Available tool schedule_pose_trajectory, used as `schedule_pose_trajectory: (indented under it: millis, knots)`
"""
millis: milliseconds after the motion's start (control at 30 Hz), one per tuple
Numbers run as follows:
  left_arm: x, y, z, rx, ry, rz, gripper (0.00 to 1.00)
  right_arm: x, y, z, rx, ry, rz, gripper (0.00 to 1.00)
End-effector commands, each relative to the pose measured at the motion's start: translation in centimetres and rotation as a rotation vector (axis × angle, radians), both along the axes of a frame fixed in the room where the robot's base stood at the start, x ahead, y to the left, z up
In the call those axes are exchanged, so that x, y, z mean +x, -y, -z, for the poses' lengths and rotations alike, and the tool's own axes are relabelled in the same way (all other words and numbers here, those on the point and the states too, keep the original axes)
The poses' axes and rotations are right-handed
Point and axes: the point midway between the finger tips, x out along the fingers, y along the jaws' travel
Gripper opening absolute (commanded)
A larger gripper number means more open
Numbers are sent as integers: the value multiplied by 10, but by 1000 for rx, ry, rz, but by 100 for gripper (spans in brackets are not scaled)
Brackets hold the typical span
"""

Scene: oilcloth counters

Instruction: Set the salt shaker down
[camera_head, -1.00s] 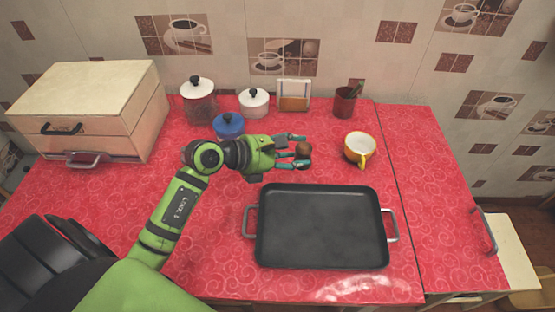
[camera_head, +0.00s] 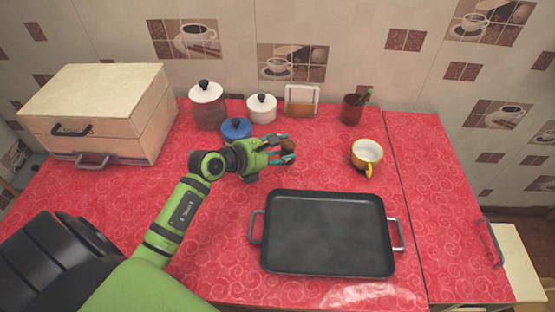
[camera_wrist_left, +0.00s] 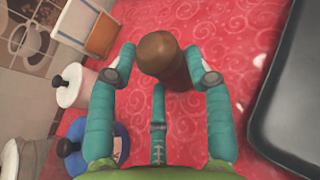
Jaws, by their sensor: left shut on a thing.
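The salt shaker (camera_head: 288,146) is a small brown, rounded piece. My left gripper (camera_head: 284,152) is shut on it, behind the left part of the black pan's far edge. In the left wrist view the shaker (camera_wrist_left: 168,62) sits between the teal fingertips (camera_wrist_left: 166,72), its rounded end towards the camera. The fingers hide part of it in the head view. I cannot tell whether its base touches the red counter (camera_head: 225,235). My right gripper is not in view.
The black pan (camera_head: 328,234) lies in front. A yellow cup (camera_head: 367,157) stands to the right. A blue-lidded pot (camera_head: 237,129), white-lidded jars (camera_head: 207,106), a napkin holder (camera_head: 302,102) and a dark red cup (camera_head: 352,109) stand behind. Red counter is clear between shaker and yellow cup.

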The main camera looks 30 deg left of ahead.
Motion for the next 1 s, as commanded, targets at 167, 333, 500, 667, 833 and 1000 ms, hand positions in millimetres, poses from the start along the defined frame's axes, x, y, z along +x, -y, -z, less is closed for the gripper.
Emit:
schedule_pose_trajectory:
  millis: [167, 333, 500, 667, 833, 1000]
  knots:
    - [-6, -5, 12, -2, -2, -1, 18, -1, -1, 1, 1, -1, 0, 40]
    - [-5, -5, 38, -3, -1, -3, 18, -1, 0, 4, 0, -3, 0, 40]
    - [-5, -5, 44, 0, 1, -1, 18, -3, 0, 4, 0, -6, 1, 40]
    - [-5, -5, 44, 1, 1, 0, 18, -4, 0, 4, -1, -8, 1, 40]
    - [-5, -4, 46, 1, 0, 0, 71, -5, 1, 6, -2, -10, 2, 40]
    - [-5, -4, 46, 0, 0, 0, 75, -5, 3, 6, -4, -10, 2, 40]
